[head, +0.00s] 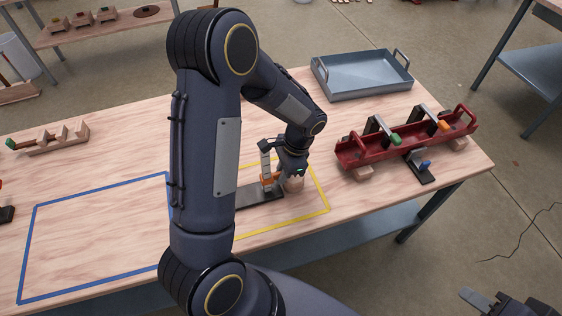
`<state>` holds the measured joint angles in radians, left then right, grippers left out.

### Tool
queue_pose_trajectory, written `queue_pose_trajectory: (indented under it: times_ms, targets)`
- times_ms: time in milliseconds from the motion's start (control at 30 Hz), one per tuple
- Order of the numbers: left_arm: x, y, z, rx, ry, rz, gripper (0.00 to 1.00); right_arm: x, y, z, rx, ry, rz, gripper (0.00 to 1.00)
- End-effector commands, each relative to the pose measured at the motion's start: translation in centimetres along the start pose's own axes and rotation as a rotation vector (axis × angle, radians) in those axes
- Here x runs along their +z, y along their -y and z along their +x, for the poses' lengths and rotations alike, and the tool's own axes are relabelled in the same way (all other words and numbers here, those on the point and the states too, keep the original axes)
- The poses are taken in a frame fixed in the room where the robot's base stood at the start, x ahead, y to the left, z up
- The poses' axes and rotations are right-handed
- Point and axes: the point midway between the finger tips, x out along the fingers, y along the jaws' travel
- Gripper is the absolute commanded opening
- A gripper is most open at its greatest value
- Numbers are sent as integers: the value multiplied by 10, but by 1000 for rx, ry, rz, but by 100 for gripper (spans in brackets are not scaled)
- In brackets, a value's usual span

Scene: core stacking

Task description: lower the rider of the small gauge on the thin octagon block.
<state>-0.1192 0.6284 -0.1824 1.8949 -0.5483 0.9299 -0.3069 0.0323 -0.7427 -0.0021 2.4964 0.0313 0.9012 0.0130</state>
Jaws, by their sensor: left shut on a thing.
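The small gauge (258,195) stands inside the yellow outline, with a dark flat base, a grey upright post and an orange part low on it. A pale wooden block (294,185), apparently the thin octagon block, sits at the right end of the base. My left gripper (293,172) is right above the block and beside the post. Whether the rider touches the block cannot be told. My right gripper (490,300) is partly in view at the bottom right, away from the table.
A red tray-like fixture (400,145) with green and orange handles stands at the right, beside a dark device with a blue knob (425,164). A grey metal tray (362,78) is behind. A wooden rack (55,142) lies far left. The blue outline (95,190) looks empty.

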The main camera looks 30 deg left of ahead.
Motion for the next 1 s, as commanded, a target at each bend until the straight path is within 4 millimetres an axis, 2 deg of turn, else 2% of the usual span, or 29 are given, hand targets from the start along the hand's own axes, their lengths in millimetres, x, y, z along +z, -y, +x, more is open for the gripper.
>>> queue_pose_trajectory:
  times_ms: [533,567,733,1000]
  targets:
    - [-2,-3,14,9,3,-3,0,4,-4,8,0,0,0,37]
    - [-2,-3,14,9,3,-4,13,4,-4,8,0,0,0,37]
    - [-2,-3,15,10,3,-7,35,4,-4,8,0,0,0,37]
    - [-2,-2,15,11,3,-8,37,4,-4,9,0,0,0,37]
